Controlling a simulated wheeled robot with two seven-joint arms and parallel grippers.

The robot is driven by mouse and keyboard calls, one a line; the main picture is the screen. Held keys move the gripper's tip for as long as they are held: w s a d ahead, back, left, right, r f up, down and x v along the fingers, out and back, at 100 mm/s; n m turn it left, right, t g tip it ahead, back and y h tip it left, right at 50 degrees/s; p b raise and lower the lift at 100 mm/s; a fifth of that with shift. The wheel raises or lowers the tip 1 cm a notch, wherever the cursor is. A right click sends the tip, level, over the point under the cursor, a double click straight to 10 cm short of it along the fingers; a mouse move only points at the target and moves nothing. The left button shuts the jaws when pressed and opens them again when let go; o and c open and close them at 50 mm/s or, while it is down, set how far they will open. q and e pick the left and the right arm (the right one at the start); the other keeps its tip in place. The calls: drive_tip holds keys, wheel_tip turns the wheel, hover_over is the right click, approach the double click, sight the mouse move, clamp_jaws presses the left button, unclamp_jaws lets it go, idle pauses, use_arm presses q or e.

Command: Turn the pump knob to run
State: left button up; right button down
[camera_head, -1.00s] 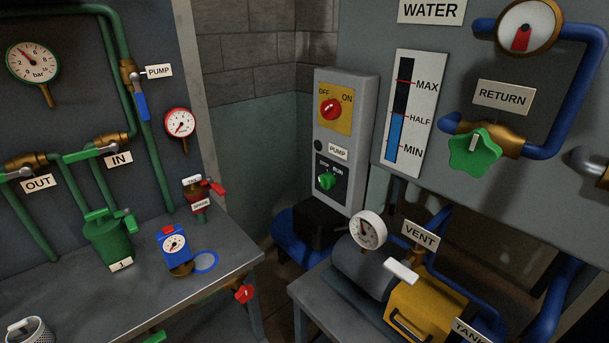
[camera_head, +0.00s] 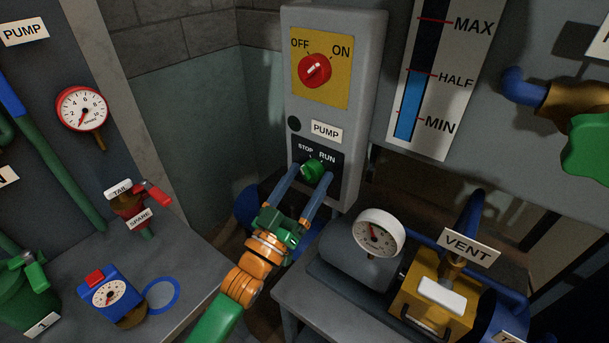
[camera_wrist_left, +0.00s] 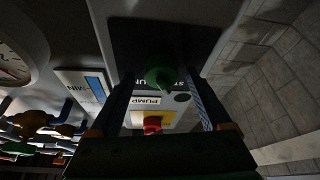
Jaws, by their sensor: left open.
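The green pump knob (camera_head: 313,169) sits on a black plate marked STOP on the left and RUN on the right, low on the grey pump box (camera_head: 366,95). Its pointer mark is too small to read. My left gripper (camera_head: 306,177) reaches up from below with its two blue fingers apart, one on each side of the knob. In the left wrist view the green knob (camera_wrist_left: 160,78) shows between the open fingers; I cannot tell if they touch it. My right gripper is out of view.
A red OFF/ON knob (camera_head: 314,70) is above on a yellow plate. The gauge (camera_head: 378,233), tank and yellow VENT unit (camera_head: 432,290) stand on a bench close right of my arm. A blue gauge device (camera_head: 112,295) is on the left bench.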

use_arm(q)
drive_tip(key=shift+w, duration=0.2)
drive_tip(key=shift+s, duration=0.15)
drive_tip(key=c, duration=0.6)
clamp_jaws()
drive_tip(key=shift+a+m+h, duration=0.1)
drive_tip(key=shift+m+h, duration=0.2)
drive_tip(key=shift+m, duration=0.2)
drive_tip(key=shift+w+a+r+m+g+h, duration=0.1)
drive_tip(key=shift+m+g+h, duration=0.85)
drive_tip(key=shift+m, duration=1.65)
drive_tip(key=shift+w+a+f+m+g+h, duration=0.1)
drive_tip(key=shift+m+g+h, duration=0.5)
drive_tip(key=shift+m+g, duration=1.35)
drive_tip(key=shift+r+m+g+h, duration=0.1)
drive_tip(key=shift+m+g+h, duration=0.5)
drive_tip(key=shift+m, duration=2.95)
